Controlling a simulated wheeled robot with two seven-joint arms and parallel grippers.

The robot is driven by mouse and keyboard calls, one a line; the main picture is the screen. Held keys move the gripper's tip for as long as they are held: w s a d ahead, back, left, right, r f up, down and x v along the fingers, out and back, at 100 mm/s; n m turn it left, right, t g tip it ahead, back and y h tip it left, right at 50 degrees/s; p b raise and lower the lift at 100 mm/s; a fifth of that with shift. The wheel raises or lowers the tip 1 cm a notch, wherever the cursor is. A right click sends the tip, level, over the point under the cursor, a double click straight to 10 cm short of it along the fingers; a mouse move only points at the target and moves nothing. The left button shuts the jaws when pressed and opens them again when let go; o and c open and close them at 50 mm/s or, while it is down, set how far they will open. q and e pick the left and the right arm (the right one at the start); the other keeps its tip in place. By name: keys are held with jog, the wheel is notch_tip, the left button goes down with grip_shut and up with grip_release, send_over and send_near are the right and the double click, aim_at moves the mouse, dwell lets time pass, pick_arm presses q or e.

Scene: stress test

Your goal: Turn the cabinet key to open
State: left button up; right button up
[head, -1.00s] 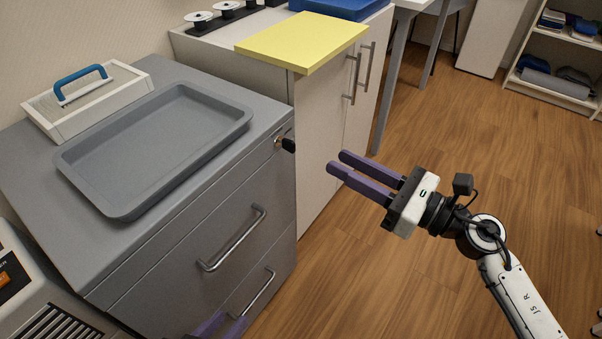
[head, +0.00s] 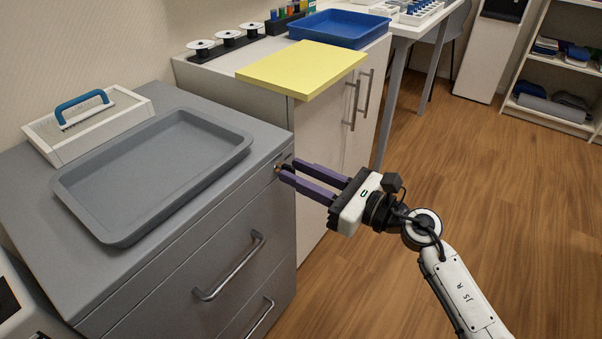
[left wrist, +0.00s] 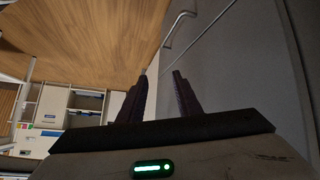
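The grey cabinet (head: 190,262) stands at the left in the head view, with its lock and dark key (head: 286,168) at the top right of its front. My right gripper (head: 287,169) has purple fingers, open and apart, with their tips at the key, one on either side of it as far as I can tell. The fingers partly hide the key, and contact cannot be made out. My left gripper (left wrist: 159,76) shows only in the left wrist view, its fingers apart with nothing seen between them, beside a grey front with a metal handle.
A yellow board (head: 302,68) juts past the edge of the white cabinet (head: 316,130) behind the key. The wooden floor at right is clear.

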jog(key=shift+c, duration=0.4)
grip_shut()
